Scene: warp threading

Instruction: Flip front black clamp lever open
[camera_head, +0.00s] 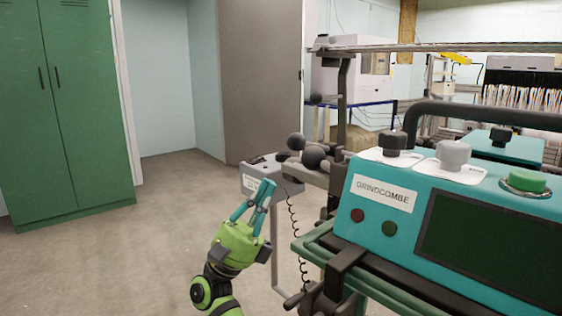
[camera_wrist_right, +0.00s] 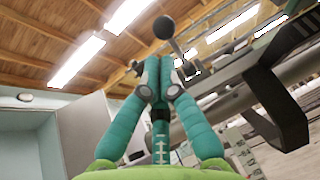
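Black ball-ended levers stick out at the left end of the machine: a near one (camera_head: 314,156) and one just behind it (camera_head: 295,141). A black clamp-like bracket (camera_head: 345,262) sits lower on the machine's front left corner. I cannot tell which part is the front clamp lever. My right gripper (camera_head: 266,184) is left of and below the balls, its teal fingers pointing up with tips together. In the right wrist view the fingertips (camera_wrist_right: 160,68) meet with nothing seen between them; a dark ball on a stem (camera_wrist_right: 164,27) shows beyond them. My left gripper is out of view.
The teal machine (camera_head: 450,215) with knobs and a dark screen fills the right side. A grey control box (camera_head: 262,187) on a post stands behind my right gripper, with a coiled cord beside it. The floor at left is clear up to a green cabinet (camera_head: 75,110).

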